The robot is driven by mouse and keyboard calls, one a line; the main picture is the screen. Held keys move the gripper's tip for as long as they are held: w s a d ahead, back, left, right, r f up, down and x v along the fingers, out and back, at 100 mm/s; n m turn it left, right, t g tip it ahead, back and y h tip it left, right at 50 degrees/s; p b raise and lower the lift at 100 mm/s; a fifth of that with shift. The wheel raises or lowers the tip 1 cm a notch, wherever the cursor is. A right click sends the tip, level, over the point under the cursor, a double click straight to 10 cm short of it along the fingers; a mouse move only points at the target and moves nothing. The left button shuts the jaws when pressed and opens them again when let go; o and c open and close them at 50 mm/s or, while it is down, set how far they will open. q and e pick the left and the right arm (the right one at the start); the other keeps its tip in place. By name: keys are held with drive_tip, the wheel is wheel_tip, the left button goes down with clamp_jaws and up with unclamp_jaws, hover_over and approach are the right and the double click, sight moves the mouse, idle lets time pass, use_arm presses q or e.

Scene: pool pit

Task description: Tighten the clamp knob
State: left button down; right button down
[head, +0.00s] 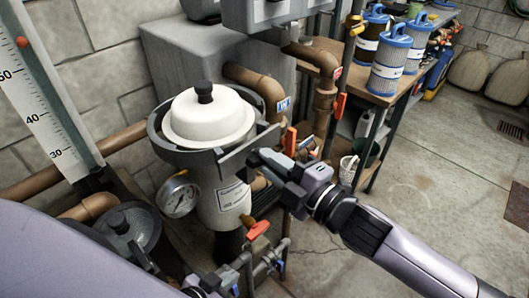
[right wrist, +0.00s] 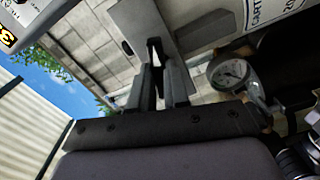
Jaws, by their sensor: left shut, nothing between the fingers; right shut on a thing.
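The filter tank (head: 222,195) stands upright with a white domed lid (head: 208,118) and a black cap on top. A grey clamp band (head: 172,150) goes around the tank's rim, with its lugs at the right. My right gripper (head: 258,164) is at these lugs, shut on what appears to be the clamp knob, mostly hidden by the fingers. In the right wrist view, the right fingers (right wrist: 166,85) reach to a grey slotted plate (right wrist: 140,22). My left gripper (head: 198,289) is low at the bottom edge, shut and empty, partly cut off.
A pressure gauge (head: 178,196) sits on the tank's left side and also shows in the right wrist view (right wrist: 230,72). Brown pipes (head: 325,75) and orange valve handles (head: 257,229) surround the tank. A shelf at right holds blue-capped cartridges (head: 390,62).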

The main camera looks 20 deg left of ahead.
use_arm(q)
drive_tip(key=shift+r, duration=0.5)
use_arm(e)
drive_tip(key=m, duration=2.5)
drive_tip(key=shift+m, duration=0.3)
drive_tip(key=shift+n, duration=0.6)
use_arm(q)
drive_tip(key=shift+f, duration=0.15)
use_arm(e)
drive_tip(key=c, duration=1)
unclamp_jaws()
